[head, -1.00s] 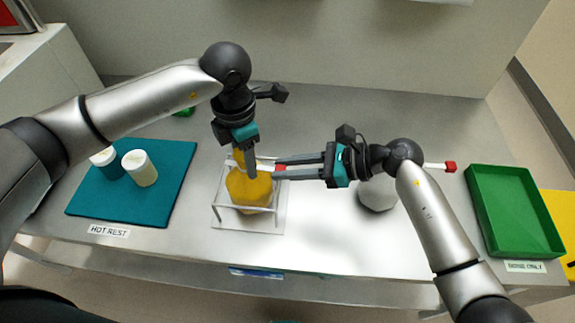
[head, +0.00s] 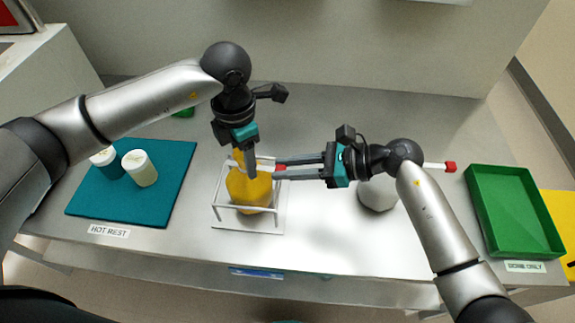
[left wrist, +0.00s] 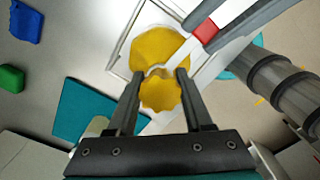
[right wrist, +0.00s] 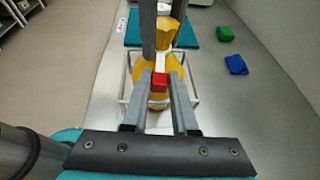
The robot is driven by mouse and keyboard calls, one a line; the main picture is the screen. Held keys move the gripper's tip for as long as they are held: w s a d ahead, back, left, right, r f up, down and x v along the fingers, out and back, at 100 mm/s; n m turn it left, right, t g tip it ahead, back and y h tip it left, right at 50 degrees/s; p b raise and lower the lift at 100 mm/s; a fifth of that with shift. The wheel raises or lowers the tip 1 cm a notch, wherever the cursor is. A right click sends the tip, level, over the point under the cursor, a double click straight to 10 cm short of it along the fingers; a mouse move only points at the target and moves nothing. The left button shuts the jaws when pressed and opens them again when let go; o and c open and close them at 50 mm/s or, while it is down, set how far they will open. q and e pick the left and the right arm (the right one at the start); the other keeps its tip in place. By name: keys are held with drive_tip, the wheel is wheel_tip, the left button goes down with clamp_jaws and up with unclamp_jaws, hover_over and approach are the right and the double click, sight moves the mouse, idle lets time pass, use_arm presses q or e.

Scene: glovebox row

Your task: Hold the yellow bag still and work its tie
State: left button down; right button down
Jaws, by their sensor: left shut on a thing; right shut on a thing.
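The yellow bag (head: 248,188) stands inside a white wire frame stand (head: 232,216) on the table. My left gripper (head: 250,172) points down from above and is shut on the bag's gathered neck; in the left wrist view the bag (left wrist: 160,55) shows between and beyond its fingers. The tie is a white strap with a red end tab (right wrist: 159,82), running across the bag's neck. My right gripper (head: 281,169) comes in from the right and is shut on the red tab. The tab also shows in the left wrist view (left wrist: 205,33). The fingers partly hide the neck.
A teal mat (head: 120,200) with two white-lidded jars (head: 140,167) lies left. A round pale object (head: 378,196) sits under my right arm. A green tray (head: 512,215) stands at the right edge. A red-tipped white stick (head: 448,167) lies beyond my right arm. The front middle is clear.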

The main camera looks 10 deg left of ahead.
drive_tip(key=d, duration=0.5)
drive_tip(key=shift+d, duration=0.15)
drive_tip(key=c, duration=0.7)
unclamp_jaws()
drive_tip(key=v, duration=1.2)
use_arm(q)
drive_tip(key=shift+c, duration=1.1)
unclamp_jaws()
